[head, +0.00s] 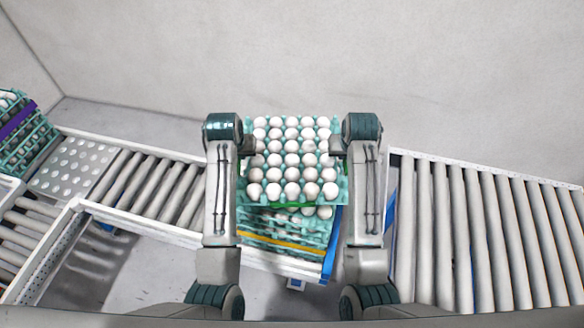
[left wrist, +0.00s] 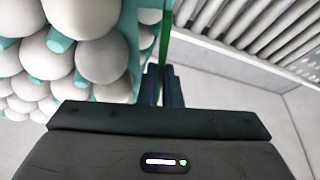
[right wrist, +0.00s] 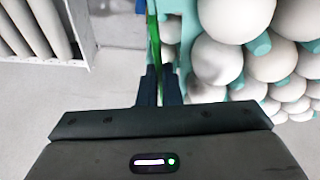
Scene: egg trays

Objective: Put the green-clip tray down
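The green-clip tray (head: 242,192) is teal, full of white eggs, and is held between my two arms in the middle of the head view. Its green clip (head: 290,205) shows along the near edge. My left gripper (head: 251,148) is shut on the tray's left side. In the left wrist view its fingers (left wrist: 161,84) pinch the green strip. My right gripper (head: 338,148) is shut on the right side, and its fingers (right wrist: 155,84) also pinch the green strip. The tray is above a stack with a yellow clip (head: 284,245); whether they touch is unclear.
The yellow-clip stack has eggs on top, partly hidden, with a blue edge (head: 331,247) at its right. Roller conveyors run left (head: 150,185) and right (head: 480,230). Purple-clip trays (head: 14,122) stand at far left. A grey wall (head: 300,50) lies behind.

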